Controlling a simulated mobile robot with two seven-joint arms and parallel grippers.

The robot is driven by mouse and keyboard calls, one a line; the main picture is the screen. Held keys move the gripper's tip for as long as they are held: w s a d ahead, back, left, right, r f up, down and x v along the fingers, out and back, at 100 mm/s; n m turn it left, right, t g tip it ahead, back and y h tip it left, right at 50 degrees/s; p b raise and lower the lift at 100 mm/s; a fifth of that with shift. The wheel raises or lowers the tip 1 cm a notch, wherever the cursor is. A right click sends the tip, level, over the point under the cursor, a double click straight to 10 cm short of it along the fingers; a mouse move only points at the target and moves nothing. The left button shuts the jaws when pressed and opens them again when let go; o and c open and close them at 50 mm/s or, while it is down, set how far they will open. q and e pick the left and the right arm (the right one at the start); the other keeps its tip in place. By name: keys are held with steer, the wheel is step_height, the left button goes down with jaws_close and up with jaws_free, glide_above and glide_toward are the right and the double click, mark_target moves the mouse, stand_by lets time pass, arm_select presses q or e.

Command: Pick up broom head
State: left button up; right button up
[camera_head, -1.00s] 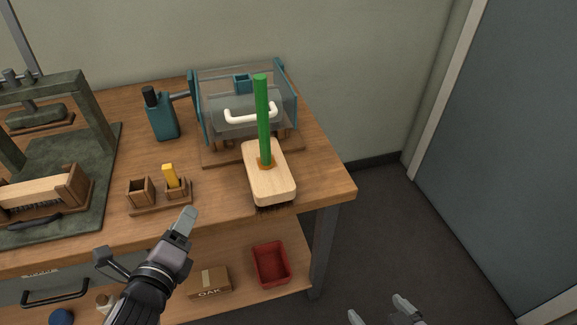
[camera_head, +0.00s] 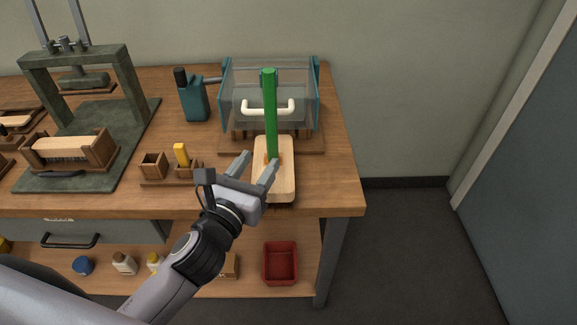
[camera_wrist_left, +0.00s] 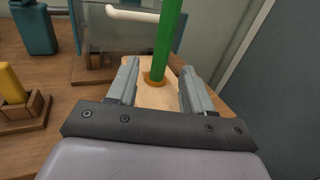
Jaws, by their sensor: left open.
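The broom head (camera_head: 284,182) is a pale wooden block lying near the right front of the workbench, with dark bristles just showing under its near end. A green handle (camera_head: 270,112) stands upright from it through an orange-brown collar. My left gripper (camera_head: 260,168) is open and empty, with its fingers pointing at the block and partly covering its left side. In the left wrist view the block (camera_wrist_left: 157,98) and the green handle (camera_wrist_left: 166,40) appear between the two open fingers (camera_wrist_left: 158,88). I cannot tell whether the fingers touch the block. My right gripper is out of view.
A clear-covered machine with a white handle (camera_head: 268,111) stands behind the block. A red bin (camera_head: 280,262) sits on the lower shelf.

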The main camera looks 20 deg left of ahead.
mark_target(270, 145)
arm_select(q)
steer(key=shift+w+d+r, duration=0.1)
steer(key=shift+w+d, duration=0.05)
steer(key=shift+w, duration=1.05)
steer(key=shift+w+d+r, duration=0.1)
steer(key=shift+w+d, duration=0.1)
steer(key=shift+w, duration=0.95)
steer(key=shift+w+d, duration=0.15)
steer(key=shift+w, duration=1.05)
steer(key=shift+c, duration=0.4)
jaws_close()
